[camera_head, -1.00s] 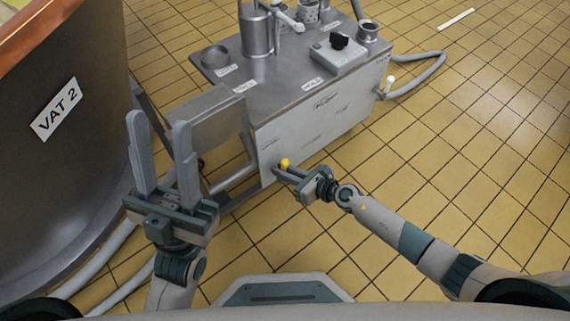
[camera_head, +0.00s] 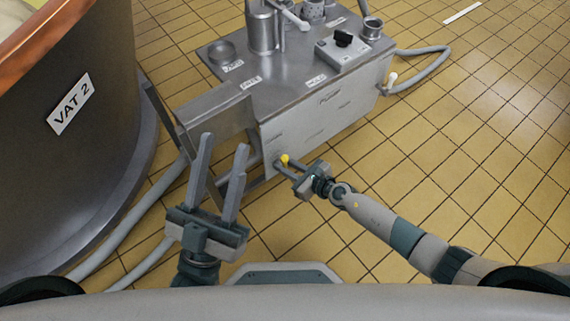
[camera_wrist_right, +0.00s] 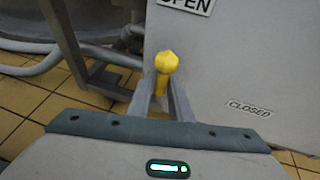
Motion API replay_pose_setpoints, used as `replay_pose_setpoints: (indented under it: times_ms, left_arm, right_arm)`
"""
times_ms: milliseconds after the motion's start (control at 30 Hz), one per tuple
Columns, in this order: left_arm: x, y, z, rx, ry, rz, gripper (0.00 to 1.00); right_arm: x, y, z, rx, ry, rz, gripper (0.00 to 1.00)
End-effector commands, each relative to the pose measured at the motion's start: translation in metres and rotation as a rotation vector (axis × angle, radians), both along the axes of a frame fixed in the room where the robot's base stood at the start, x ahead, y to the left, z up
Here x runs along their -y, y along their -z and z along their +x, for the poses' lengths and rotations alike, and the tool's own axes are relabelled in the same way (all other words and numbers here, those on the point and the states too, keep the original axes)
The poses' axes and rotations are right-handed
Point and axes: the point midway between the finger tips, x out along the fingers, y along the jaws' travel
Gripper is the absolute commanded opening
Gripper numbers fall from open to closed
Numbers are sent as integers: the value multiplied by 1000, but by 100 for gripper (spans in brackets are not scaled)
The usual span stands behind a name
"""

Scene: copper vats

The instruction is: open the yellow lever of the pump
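The yellow lever (camera_head: 284,158) is on the lower front face of the pump (camera_head: 318,118), near its left corner. The right wrist view shows its round knob and short stem (camera_wrist_right: 166,63) below an OPEN label (camera_wrist_right: 186,4), with a CLOSED label (camera_wrist_right: 250,108) lower right. My right gripper (camera_head: 289,165) is at the lever; its fingers (camera_wrist_right: 163,95) stand close on both sides of the stem and look shut on it. The fingers partly hide the stem's lower end. My left gripper (camera_head: 222,142) is open and empty, left of the lever and nearer to me.
A large vat labelled VAT 2 (camera_head: 75,150) stands at the left. Pale hoses (camera_head: 135,220) run along the floor beside it, and another hose (camera_head: 435,65) loops from the pump's right side. The tiled floor (camera_head: 480,150) at the right is clear.

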Motion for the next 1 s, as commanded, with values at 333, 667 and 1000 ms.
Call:
replay_pose_setpoints:
  times_ms: [333, 667, 1000]
  left_arm:
    - [0, 0, 0, 1, 0, 0, 39]
    - [5, 1, 1, -41, 7, 12, 39]
    - [13, 51, 17, -306, 27, 103, 39]
  right_arm:
    - [0, 0, 0, -1, 1, 3, 32]
    - [15, -10, -12, -2, 2, 2, 32]
    - [50, -30, -46, -3, 2, 2, 32]
